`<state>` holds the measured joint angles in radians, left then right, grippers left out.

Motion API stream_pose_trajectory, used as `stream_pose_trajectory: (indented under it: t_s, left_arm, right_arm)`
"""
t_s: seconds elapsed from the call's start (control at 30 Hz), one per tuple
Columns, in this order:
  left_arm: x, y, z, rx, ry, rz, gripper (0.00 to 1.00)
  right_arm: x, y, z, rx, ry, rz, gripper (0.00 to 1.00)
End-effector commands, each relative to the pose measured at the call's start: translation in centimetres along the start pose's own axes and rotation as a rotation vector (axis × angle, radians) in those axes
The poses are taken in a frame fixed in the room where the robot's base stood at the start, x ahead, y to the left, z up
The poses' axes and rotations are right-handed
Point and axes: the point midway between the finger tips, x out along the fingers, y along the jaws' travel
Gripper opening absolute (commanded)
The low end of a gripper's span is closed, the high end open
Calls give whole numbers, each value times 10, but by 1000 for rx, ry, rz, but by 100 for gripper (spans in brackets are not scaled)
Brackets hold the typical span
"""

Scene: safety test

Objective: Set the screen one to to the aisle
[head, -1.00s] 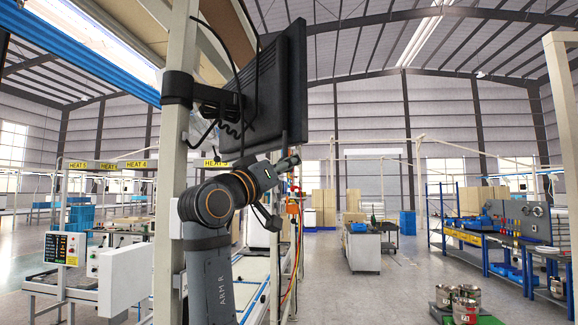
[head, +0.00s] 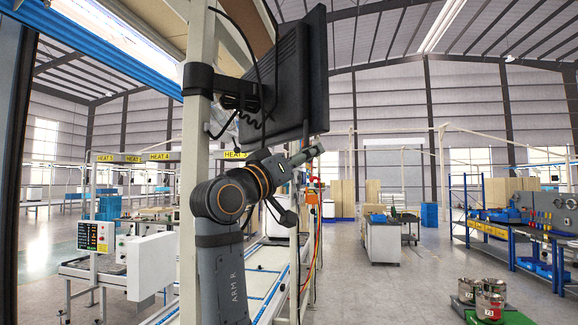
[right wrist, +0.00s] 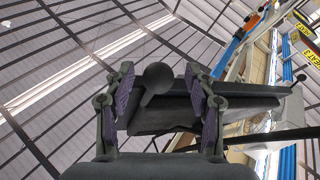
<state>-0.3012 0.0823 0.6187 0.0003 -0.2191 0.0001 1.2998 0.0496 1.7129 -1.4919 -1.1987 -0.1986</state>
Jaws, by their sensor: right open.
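The screen (head: 291,80) is a black monitor seen from behind and tilted. A black clamp and bracket (head: 238,92) hold it to a pale post, and a cable hangs there. My right gripper (head: 302,184) is just below the screen's lower edge, its jaws apart and empty. In the right wrist view, a round dark knob (right wrist: 157,77) appears between the open fingers of my right gripper (right wrist: 160,92), with the dark screen (right wrist: 245,101) behind. I cannot tell whether a finger touches the knob. The screen's front is hidden. My left gripper is not in view.
The pale post (head: 194,160) stands close beside my right arm. A white box (head: 150,262) is left of it. A blue workbench (head: 510,236) is at right. The aisle floor (head: 400,290) between is clear.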

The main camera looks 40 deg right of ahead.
Motion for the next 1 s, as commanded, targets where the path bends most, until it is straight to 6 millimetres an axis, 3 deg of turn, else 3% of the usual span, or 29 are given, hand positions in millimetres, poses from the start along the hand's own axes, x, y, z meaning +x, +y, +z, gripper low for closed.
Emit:
stream_pose_trajectory:
  t_s: [0.2, 0.4, 0.57, 1.0]
  left_arm:
    - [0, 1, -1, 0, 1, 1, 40]
    - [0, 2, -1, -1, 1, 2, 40]
    - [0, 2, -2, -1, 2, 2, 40]
    - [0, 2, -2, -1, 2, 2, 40]
  right_arm:
    - [-56, -2, 0, 2, -1, -10, 55]
    - [-90, -3, 0, 0, -1, -7, 55]
    - [-99, -1, 0, 0, 0, -3, 55]
    - [-99, -1, 0, 0, 0, -2, 55]
